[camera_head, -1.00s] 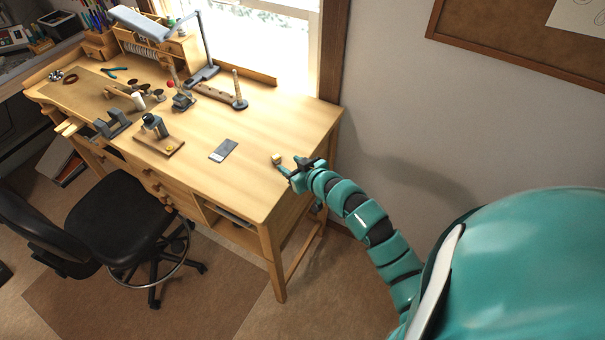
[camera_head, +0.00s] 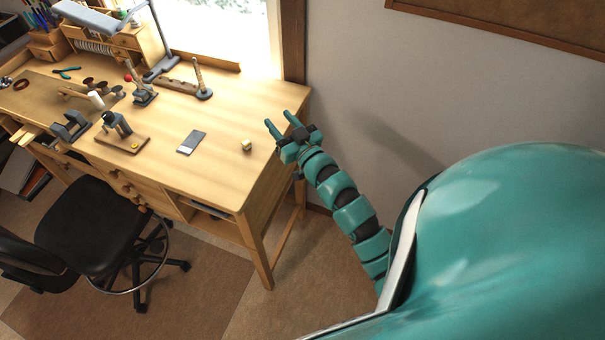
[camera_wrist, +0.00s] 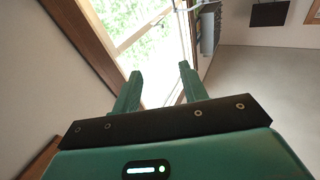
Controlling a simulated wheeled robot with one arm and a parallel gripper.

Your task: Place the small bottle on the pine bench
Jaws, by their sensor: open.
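The pine bench (camera_head: 228,118) stands by the window in the head view. A small, pale, boxy object (camera_head: 246,145), which looks like the small bottle, rests on its top near the right front; its details are too small to tell. My gripper (camera_head: 280,126) is open and empty, at the bench's right edge. It is to the right of the small object and apart from it. In the wrist view, the two green fingers (camera_wrist: 158,88) are spread with nothing between them, and neither the bottle nor the bench top shows clearly.
A grey phone-like slab (camera_head: 191,142) and a small tool on a wooden base (camera_head: 121,138) lie to the left of the small object. A dark rod on a stand (camera_head: 201,80) is behind. A black chair (camera_head: 90,224) stands in front. The wall (camera_head: 350,90) is close on the right.

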